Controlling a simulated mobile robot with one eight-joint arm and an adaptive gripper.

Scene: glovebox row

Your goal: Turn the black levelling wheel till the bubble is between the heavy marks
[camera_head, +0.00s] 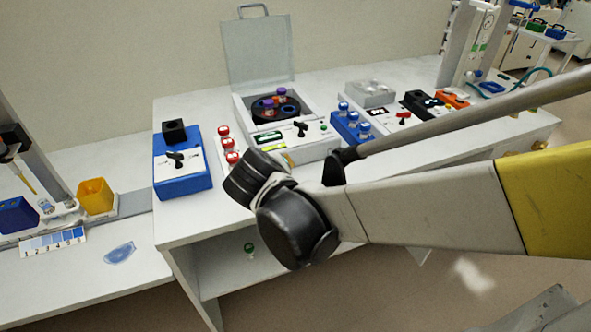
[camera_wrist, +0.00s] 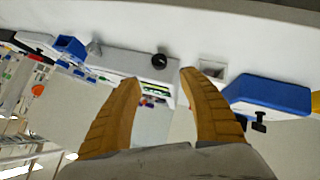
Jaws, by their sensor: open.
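The black levelling wheel (camera_wrist: 159,60) shows in the wrist view as a small dark round knob on the pale front of the centrifuge. A small green strip (camera_wrist: 158,89), perhaps the level vial, lies close by it; the bubble and heavy marks are too small to make out. My gripper (camera_wrist: 157,77) is open and empty, its two orange fingers spread apart with the wheel showing beyond and between the tips. I see no contact. In the head view the centrifuge (camera_head: 318,149) stands lid up; my wrist hides its near left part, and I cannot see the wheel there.
A blue box with a black lever (camera_head: 181,182) and red-capped vials (camera_head: 227,145) stand left of the centrifuge. A rack of blue-capped vials (camera_head: 352,124) stands at its right. A yellow bin (camera_head: 95,195) is on the lower left bench.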

